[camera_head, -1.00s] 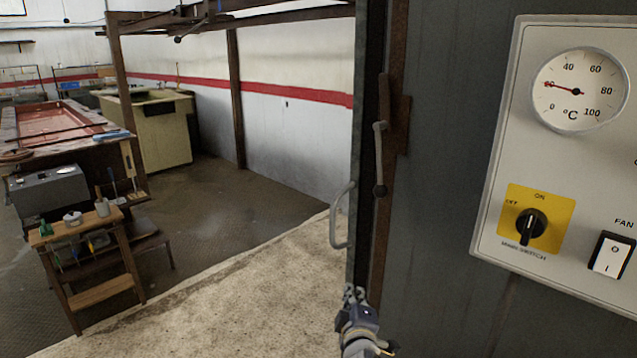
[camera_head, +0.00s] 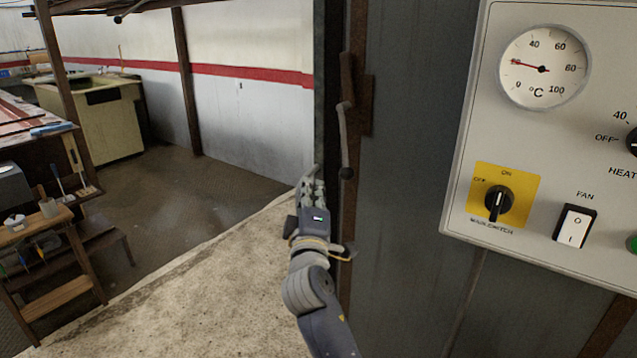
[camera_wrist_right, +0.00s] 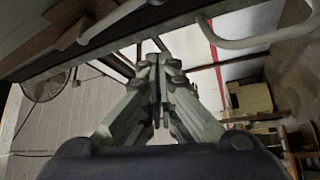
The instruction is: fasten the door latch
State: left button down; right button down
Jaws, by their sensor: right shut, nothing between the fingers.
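The latch lever (camera_head: 346,140), a thin grey bar with a dark ball at its lower end, hangs nearly upright on a rusty bracket at the edge of the dark grey cabinet (camera_head: 420,140). The door edge (camera_head: 322,80) stands just left of it, seen nearly edge-on. My right gripper (camera_head: 312,186) is shut and empty, pointing up, below and left of the lever. It hides most of the grey door pull handle (camera_wrist_right: 262,40), which shows at the upper right of the wrist view. The shut fingertips (camera_wrist_right: 158,62) appear apart from that handle. My left gripper is not in view.
A control panel (camera_head: 460,190) with a dial and switches is on the cabinet at right. A wooden stand (camera_head: 55,296) with tools is at lower left. The pale floor (camera_head: 215,290) left of my right arm is clear.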

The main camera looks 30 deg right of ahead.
jog(key=w+d+p, duration=0.3)
jog(key=w+d, duration=0.1)
jog(key=d, duration=0.3)
jog(key=shift+w+r, duration=0.25)
jog(key=shift+d, duration=0.1)
